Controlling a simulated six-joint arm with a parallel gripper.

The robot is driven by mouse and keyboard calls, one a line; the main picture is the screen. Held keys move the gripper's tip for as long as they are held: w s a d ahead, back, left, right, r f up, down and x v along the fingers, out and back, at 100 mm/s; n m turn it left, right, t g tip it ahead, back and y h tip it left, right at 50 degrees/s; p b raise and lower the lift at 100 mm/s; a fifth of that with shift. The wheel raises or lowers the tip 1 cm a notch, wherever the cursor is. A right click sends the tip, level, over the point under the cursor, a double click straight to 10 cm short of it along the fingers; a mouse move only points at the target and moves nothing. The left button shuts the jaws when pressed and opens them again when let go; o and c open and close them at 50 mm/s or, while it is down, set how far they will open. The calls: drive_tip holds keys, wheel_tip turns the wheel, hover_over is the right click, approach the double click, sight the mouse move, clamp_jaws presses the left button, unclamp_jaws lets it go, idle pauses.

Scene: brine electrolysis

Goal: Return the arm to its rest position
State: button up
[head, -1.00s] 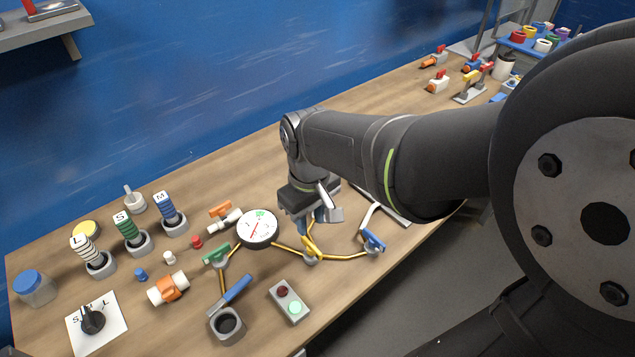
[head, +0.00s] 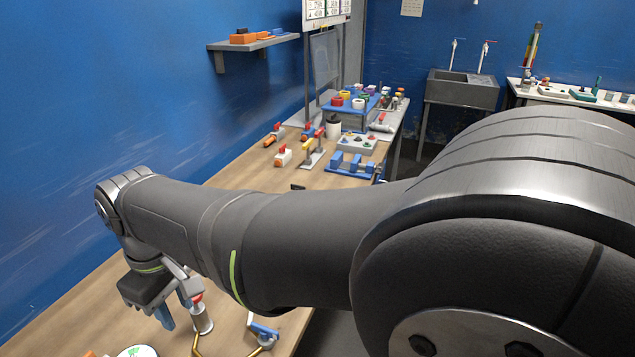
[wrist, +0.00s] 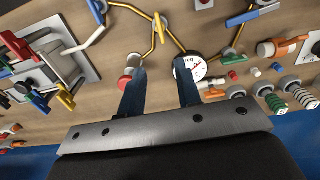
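My arm reaches across the head view from the right to the lower left. My gripper (head: 170,312) points down over the bench, with its blue fingers partly hidden behind the arm's wrist. In the wrist view my gripper (wrist: 160,75) has its two blue fingers spread apart with nothing between them but bench top. A red-topped cylinder (wrist: 127,84) lies below the left finger, and it also shows beside the gripper in the head view (head: 201,314). The white round gauge (wrist: 190,68) is partly covered by the right finger.
Yellow piping with a blue-handled valve (head: 263,331) runs on the bench near the gripper. A grey plate with coloured clamps (wrist: 50,65) lies to the left in the wrist view. Blue blocks (head: 352,165) and a blue rack (head: 350,103) stand farther along. The blue wall is close behind.

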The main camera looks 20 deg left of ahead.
drive_tip(key=shift+f, duration=0.1)
wheel_tip(320, 180, down, 17)
drive_tip(key=shift+f, duration=0.15)
idle(0.4)
idle(0.4)
